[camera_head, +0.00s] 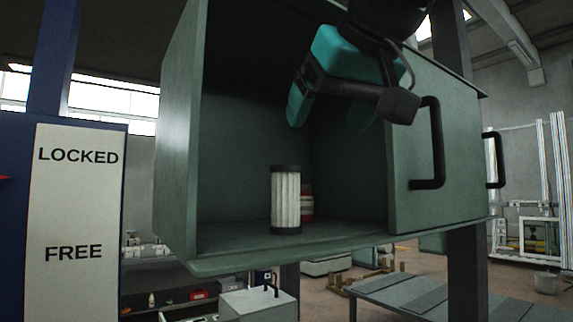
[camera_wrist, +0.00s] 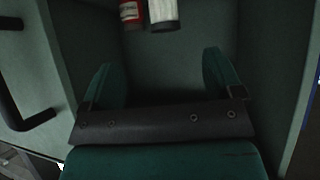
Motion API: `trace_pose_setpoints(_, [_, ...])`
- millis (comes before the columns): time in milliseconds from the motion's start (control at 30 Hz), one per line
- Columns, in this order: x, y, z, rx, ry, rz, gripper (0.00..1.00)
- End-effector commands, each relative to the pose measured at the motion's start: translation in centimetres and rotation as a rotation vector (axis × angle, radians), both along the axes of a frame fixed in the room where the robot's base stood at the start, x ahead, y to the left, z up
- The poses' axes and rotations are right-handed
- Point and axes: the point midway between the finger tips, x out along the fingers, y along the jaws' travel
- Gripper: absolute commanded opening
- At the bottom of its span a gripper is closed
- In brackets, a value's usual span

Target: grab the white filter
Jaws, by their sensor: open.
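The white filter (camera_head: 286,200) is a pleated white cylinder with black end caps. It stands upright on the floor of the green cabinet (camera_head: 180,150), near the front of the opening. In the wrist view the white filter (camera_wrist: 163,14) shows only in part, at the top edge, beyond my fingers. My gripper (camera_head: 328,118) is teal and black, open and empty. It is at the upper part of the cabinet opening, above and to the right of the filter and apart from it. In the wrist view my gripper (camera_wrist: 160,80) has its two fingers spread wide.
A red and white can-like object (camera_head: 307,203) stands just behind and right of the filter; it also shows in the wrist view (camera_wrist: 131,12). The cabinet's sliding door (camera_head: 460,150) with a black handle (camera_head: 434,145) covers the right side. The cabinet's left part is empty.

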Motion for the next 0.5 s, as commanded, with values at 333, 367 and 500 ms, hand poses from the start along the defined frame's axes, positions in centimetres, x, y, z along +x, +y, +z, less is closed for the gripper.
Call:
trace_pose_setpoints(333, [3.4,1.5,-1.9,0.031,0.002,-0.016,0.86])
trace_pose_setpoints(367, [3.9,1.7,-2.2,0.031,0.002,-0.017,0.86])
trace_pose_setpoints(500, [6.3,2.7,-3.7,0.031,0.001,-0.016,0.86])
